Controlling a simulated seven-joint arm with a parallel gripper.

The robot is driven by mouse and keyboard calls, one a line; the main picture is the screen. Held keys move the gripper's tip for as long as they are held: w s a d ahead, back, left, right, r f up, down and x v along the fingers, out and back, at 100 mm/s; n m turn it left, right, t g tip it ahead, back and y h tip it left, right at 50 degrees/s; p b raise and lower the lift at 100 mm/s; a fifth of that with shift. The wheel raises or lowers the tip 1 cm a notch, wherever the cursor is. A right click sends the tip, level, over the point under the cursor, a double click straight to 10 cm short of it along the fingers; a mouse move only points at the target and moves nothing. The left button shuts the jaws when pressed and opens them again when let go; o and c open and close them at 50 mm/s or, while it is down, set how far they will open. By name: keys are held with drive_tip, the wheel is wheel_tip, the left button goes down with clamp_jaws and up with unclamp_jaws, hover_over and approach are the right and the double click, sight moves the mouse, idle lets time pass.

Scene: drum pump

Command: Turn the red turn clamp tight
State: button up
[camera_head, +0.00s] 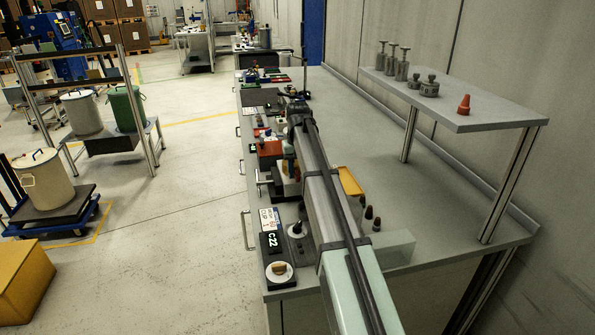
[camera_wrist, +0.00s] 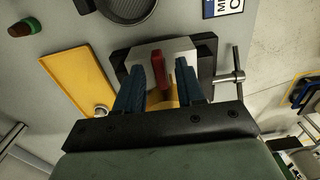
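The red turn clamp (camera_wrist: 158,72) shows in the wrist view as a narrow upright red piece in front of a pale metal block with dark sides (camera_wrist: 122,62). My gripper (camera_wrist: 161,82) has its two blue fingers apart, one on each side of the red clamp. A gap shows between the clamp and each finger, so I see no contact. A yellow part (camera_wrist: 172,95) shows between the fingers, below the red piece. In the head view my arm covers much of this spot, and I cannot make out the red clamp clearly there.
A yellow tray (camera_wrist: 76,66) lies left of the block in the wrist view; it also shows in the head view (camera_head: 350,181). A metal T-bar handle (camera_wrist: 230,77) stands out on the right. A raised shelf (camera_head: 487,116) holds several fittings.

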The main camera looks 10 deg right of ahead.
sight(297, 173)
wheel_tip(297, 173, up, 14)
idle(0.6)
drive_tip(key=shift+f, duration=0.15)
